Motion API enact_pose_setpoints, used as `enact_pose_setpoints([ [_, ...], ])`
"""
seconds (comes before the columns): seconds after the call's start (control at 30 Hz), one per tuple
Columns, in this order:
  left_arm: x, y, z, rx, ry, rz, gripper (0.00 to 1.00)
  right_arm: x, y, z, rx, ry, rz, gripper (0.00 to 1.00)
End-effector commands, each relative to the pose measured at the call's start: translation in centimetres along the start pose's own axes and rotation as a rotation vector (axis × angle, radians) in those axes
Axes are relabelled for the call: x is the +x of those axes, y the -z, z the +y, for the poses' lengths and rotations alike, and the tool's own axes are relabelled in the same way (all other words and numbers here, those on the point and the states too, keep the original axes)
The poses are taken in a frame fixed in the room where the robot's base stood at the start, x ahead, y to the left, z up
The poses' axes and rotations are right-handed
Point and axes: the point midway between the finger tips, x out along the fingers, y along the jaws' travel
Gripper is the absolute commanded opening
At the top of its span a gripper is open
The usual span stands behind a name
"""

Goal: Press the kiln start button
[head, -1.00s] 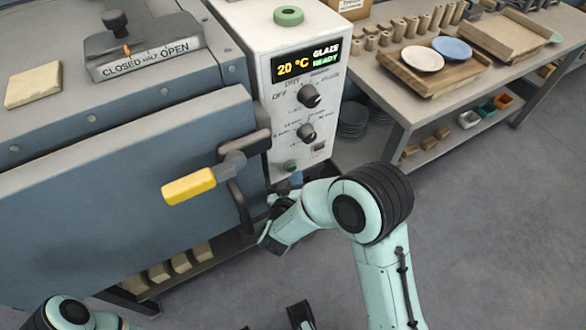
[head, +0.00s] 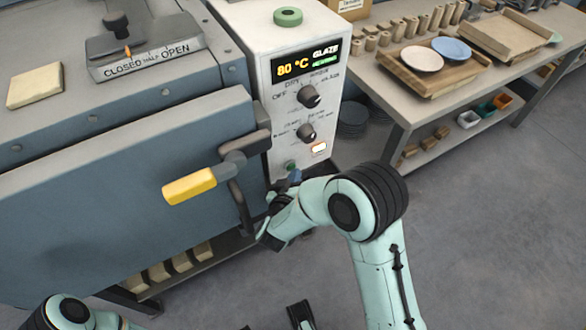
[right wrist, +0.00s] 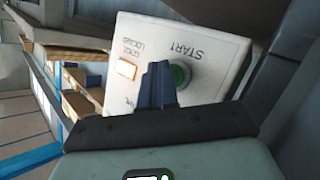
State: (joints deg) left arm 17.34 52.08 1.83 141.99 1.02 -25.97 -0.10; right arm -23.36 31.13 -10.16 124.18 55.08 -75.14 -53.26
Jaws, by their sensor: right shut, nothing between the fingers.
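The kiln's white control box (head: 262,110) stands right of the blue-grey kiln body. Its green start button (head: 290,166) is low on the front face. In the right wrist view the green button (right wrist: 181,75) sits beneath an upside-down "START" label, partly hidden by my fingers. My right gripper (head: 294,177) is shut and empty, its blue fingertips (right wrist: 158,84) at the button's edge; I cannot tell whether they touch it. The display (head: 305,62) reads 80 °C and GLAZE. A small lamp (head: 319,147) above and right of the button is lit.
The kiln's yellow door handle (head: 188,186) sticks out left of my right gripper. Two dials (head: 308,96) are above the button. A workbench (head: 400,112) with plates and trays stands right. The floor at right is clear.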

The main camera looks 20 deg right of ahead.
Motion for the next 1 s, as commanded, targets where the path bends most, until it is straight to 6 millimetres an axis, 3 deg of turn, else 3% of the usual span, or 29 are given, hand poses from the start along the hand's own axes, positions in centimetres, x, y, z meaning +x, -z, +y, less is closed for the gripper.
enact_pose_setpoints([
  [0.83, -0.6, 0.0, 0.2, 0.001, -0.001, 0.002, 0.0, -1.5, -0.9, 1.0, 0.001, 0.001, 0.002, 0.0],
  [1.0, -0.8, 0.0, 0.3, 0.001, -0.001, 0.003, 0.0, -2.5, -1.7, 1.7, -0.001, 0.002, 0.0, 0.0],
])
